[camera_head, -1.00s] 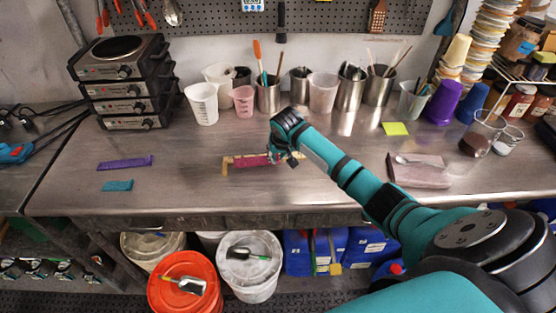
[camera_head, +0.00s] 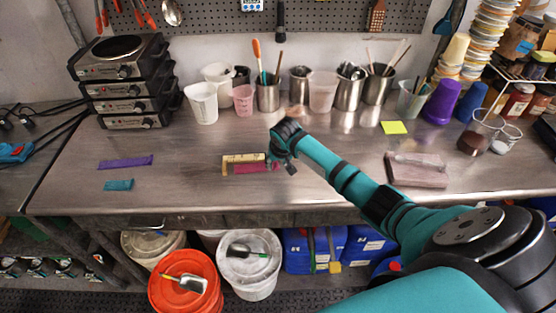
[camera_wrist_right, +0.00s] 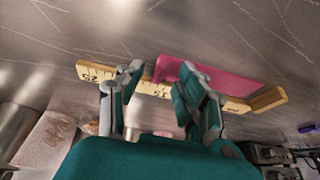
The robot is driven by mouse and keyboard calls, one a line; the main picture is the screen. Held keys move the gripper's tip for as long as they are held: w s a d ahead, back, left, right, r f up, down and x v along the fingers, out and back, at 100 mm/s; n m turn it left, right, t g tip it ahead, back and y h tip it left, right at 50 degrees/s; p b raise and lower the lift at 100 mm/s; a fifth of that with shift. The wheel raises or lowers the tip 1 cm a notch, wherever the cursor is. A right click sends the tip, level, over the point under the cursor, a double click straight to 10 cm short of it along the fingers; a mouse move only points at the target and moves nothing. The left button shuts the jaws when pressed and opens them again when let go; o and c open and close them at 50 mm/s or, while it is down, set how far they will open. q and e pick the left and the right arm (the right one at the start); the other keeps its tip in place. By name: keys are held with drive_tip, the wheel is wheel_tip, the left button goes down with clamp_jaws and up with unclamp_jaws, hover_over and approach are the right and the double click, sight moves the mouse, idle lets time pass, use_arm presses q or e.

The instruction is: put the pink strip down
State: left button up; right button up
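The pink strip (camera_head: 262,168) lies on the steel table along the near edge of a wooden ruler (camera_head: 243,158) with an end block. In the right wrist view the pink strip (camera_wrist_right: 225,84) runs beside the ruler (camera_wrist_right: 95,73), and one end shows between my fingers. My right gripper (camera_head: 279,160) is at the strip's right end. In the wrist view its two fingers (camera_wrist_right: 160,85) stand apart with a clear gap, one finger covering part of the strip. My left gripper is out of view.
A purple strip (camera_head: 125,162) and a teal strip (camera_head: 118,185) lie at the left. A pinkish slab (camera_head: 418,175) lies at the right. Cups and steel pots (camera_head: 268,98) line the back. Buckets (camera_head: 250,272) stand below the front edge.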

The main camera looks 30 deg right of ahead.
drive_tip(key=b+v, duration=0.1)
drive_tip(key=v, duration=1.1)
